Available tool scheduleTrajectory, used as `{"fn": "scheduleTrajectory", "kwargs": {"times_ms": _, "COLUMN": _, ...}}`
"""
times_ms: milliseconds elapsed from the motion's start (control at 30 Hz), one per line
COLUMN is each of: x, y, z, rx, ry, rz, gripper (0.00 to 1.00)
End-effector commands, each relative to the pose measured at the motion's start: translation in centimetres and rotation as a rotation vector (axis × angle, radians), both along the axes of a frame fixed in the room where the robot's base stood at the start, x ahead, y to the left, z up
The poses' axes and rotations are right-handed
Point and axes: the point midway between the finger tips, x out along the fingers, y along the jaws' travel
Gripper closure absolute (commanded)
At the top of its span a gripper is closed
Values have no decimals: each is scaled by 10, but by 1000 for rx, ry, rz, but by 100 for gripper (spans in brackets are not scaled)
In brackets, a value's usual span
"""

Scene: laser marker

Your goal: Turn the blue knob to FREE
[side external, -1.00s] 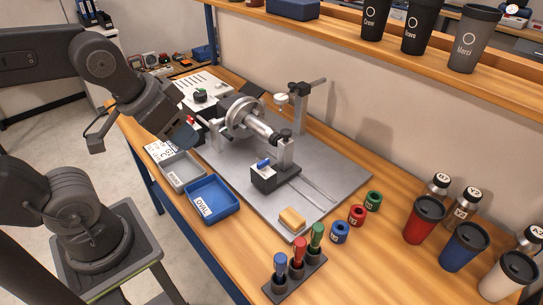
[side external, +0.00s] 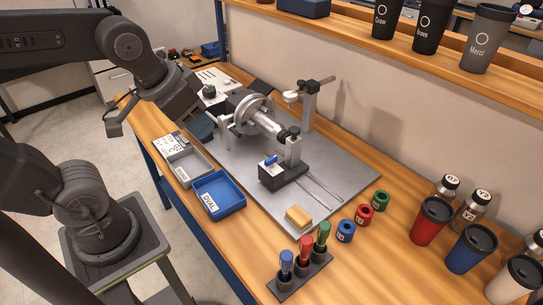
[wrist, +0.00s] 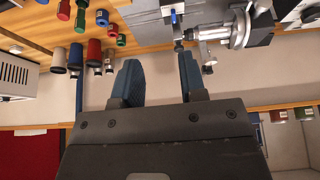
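The blue knob (side external: 270,160) is a small bar-shaped handle on top of a dark block with a white label patch, on the machine's grey plate. It also shows in the wrist view (wrist: 173,16) at the top, beyond my fingers. The lettering on the label is too small to read, so I cannot tell which setting the knob points to. My gripper (side external: 204,128) is in the air left of the machine's round chuck, well apart from the knob. In the wrist view my gripper (wrist: 160,78) has its two blue fingers spread, with nothing between them.
The chuck (side external: 252,112) and an upright post (side external: 309,105) stand behind the knob. A blue tray (side external: 219,194) and a grey tray (side external: 188,167) lie in front. A yellow block (side external: 298,217), coloured rings and a marker stand (side external: 299,275) are to the right.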

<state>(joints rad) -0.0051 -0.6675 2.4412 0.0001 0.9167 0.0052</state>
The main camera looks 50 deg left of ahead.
Motion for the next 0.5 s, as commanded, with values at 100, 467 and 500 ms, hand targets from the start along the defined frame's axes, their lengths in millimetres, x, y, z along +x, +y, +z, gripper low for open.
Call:
{"fn": "scheduleTrajectory", "kwargs": {"times_ms": 100, "x": 30, "y": 3, "z": 3, "rx": 2, "ry": 77, "rz": 2, "gripper": 62}}
{"fn": "scheduleTrajectory", "kwargs": {"times_ms": 467, "x": 138, "y": 16, "z": -27, "rx": 3, "ry": 329, "rz": 3, "gripper": 62}}
{"fn": "scheduleTrajectory", "kwargs": {"times_ms": 500, "x": 148, "y": 17, "z": -34, "rx": 2, "ry": 353, "rz": 3, "gripper": 62}}
